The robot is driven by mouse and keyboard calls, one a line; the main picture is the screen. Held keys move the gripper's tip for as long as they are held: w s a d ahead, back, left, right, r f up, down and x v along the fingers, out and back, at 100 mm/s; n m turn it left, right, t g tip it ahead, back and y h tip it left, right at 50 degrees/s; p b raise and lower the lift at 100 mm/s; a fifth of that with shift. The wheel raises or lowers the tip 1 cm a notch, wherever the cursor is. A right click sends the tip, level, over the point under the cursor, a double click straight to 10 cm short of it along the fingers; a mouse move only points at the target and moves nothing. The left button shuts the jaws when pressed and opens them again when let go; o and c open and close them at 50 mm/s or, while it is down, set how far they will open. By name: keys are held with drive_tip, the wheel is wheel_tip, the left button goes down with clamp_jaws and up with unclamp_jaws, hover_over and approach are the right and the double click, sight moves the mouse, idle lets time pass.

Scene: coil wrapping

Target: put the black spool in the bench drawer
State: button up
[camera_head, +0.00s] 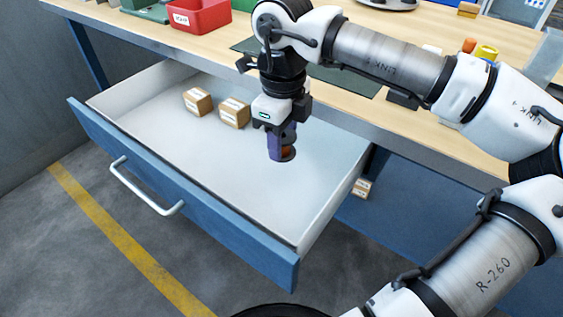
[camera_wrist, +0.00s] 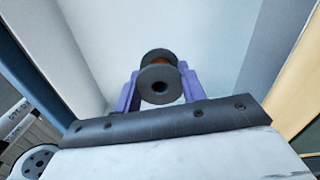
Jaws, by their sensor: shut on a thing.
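The black spool (camera_wrist: 158,83) has dark round flanges and a strip of copper-orange winding between them. It sits between the two purple fingers of my gripper (camera_wrist: 160,88) in the wrist view, and the fingers are shut on it. In the head view my gripper (camera_head: 283,148) points down over the right part of the open drawer, and the spool (camera_head: 289,152) shows partly behind a finger. The bench drawer (camera_head: 190,150) is pulled out, with a blue front and a pale inside. I cannot tell whether the spool touches the drawer floor.
Two small cardboard boxes (camera_head: 198,102) (camera_head: 234,112) lie in the back of the drawer. The drawer floor's left and front are clear. The wooden bench top (camera_head: 140,25) overhangs behind, with a red bin (camera_head: 200,15) on it. Another small box (camera_head: 361,187) is below the bench.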

sight(282, 176)
drive_tip(key=shift+f, duration=3.2)
drive_tip(key=shift+b, duration=0.3)
drive_tip(key=shift+f, duration=0.2)
drive_tip(key=o, duration=1)
drive_tip(key=shift+c, duration=0.2)
drive_tip(key=shift+r, duration=0.15)
wheel_tip(282, 176, up, 12)
drive_tip(key=p, duration=0.1)
